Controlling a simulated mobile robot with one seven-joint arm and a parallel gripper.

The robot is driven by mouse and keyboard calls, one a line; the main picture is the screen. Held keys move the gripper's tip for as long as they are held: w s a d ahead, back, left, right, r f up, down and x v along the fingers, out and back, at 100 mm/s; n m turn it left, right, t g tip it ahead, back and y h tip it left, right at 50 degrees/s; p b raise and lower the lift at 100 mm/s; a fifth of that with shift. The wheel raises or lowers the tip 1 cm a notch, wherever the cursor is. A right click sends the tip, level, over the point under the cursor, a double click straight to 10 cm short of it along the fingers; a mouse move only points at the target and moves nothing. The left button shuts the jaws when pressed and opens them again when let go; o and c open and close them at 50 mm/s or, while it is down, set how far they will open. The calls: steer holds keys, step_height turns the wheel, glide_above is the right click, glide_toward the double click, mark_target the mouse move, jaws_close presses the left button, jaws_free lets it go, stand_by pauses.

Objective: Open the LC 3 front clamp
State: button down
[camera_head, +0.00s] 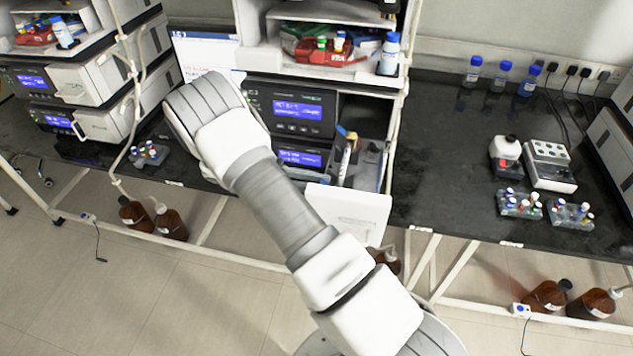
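The middle column stack (289,107) stands on the black bench, with blue-lit displays on its dark front. I cannot make out the front clamp. My arm reaches up across the stack's left front. My gripper's fingers are hidden behind the arm's end, so its opening does not show.
Another stack (75,95) with tubing stands at the left. A vial rack (148,153) sits between the stacks. On the right bench (440,170) are blue-capped bottles (502,75), vial racks (520,203) and a white block (549,163). Brown bottles (170,222) stand below the bench.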

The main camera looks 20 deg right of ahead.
stand_by(0.4)
steer(key=c, duration=0.7)
jaws_free()
steer(key=shift+a, duration=0.1)
